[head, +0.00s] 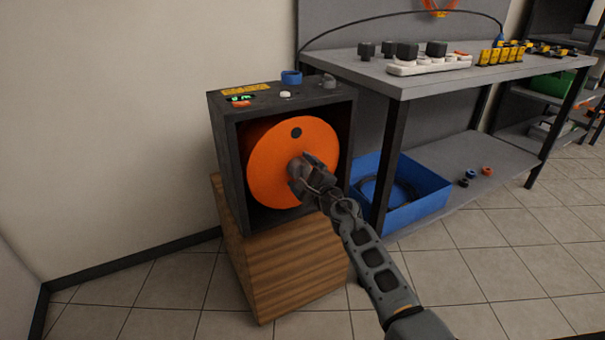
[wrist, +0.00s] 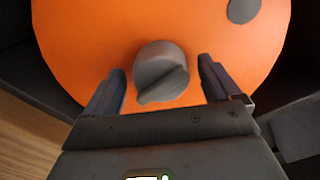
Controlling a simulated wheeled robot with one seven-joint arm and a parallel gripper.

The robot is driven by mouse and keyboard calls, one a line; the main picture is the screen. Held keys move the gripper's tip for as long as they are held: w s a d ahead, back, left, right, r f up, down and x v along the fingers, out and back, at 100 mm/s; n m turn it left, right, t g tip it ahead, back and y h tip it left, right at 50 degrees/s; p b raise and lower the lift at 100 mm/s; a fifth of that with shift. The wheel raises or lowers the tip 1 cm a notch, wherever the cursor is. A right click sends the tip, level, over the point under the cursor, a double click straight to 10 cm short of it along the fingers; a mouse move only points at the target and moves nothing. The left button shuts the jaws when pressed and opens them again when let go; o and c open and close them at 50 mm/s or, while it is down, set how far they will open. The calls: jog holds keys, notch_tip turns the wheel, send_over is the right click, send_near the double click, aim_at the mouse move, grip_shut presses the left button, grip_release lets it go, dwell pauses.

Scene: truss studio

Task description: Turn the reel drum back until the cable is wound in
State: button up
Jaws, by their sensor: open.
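The orange reel drum (head: 265,160) sits upright inside a dark open-fronted box (head: 225,150) on a wooden block. It has a dark round spot (head: 296,132) near its top. In the wrist view the drum face (wrist: 110,40) fills the upper middle, with a grey knob (wrist: 160,75) at its centre and the dark spot (wrist: 243,10) at the upper right. My gripper (head: 299,170) is in front of the drum's centre and hides the knob in the head view. In the wrist view my gripper (wrist: 162,85) is open, one finger on each side of the knob, with gaps showing. No cable is clearly visible on the drum.
The wooden block (head: 290,270) supports the box. A blue ring (head: 291,77) and small knobs lie on the box top. A grey workbench (head: 400,82) with a white power strip (head: 430,64) stands at right, above a blue bin (head: 410,210). Tiled floor in front is clear.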

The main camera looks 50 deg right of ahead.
jog(key=p+v, duration=0.1)
jog(key=v, duration=0.7)
dwell(0.5)
jog(key=s+a+f+m+y, duration=0.3)
jog(key=s+a+f+m, duration=0.1)
jog(key=s+a+m, duration=0.95)
jog(key=s+a+r+m+y, duration=0.1)
jog(key=s+a+r+m, duration=0.1)
jog(key=s+a+m, duration=0.55)
jog(key=s+a+r+m, duration=0.1)
jog(key=s+a+m, duration=0.4)
jog(key=s+m, duration=0.45)
jog(key=s+a+r+m+g+y, duration=0.2)
jog(key=s+r+m, duration=0.6)
jog(key=s+m, duration=0.5)
notch_tip(320, 180, up, 19)
jog(key=w+m+p, duration=0.1)
jog(key=p, duration=1.8)
jog(key=shift+a, duration=0.2)
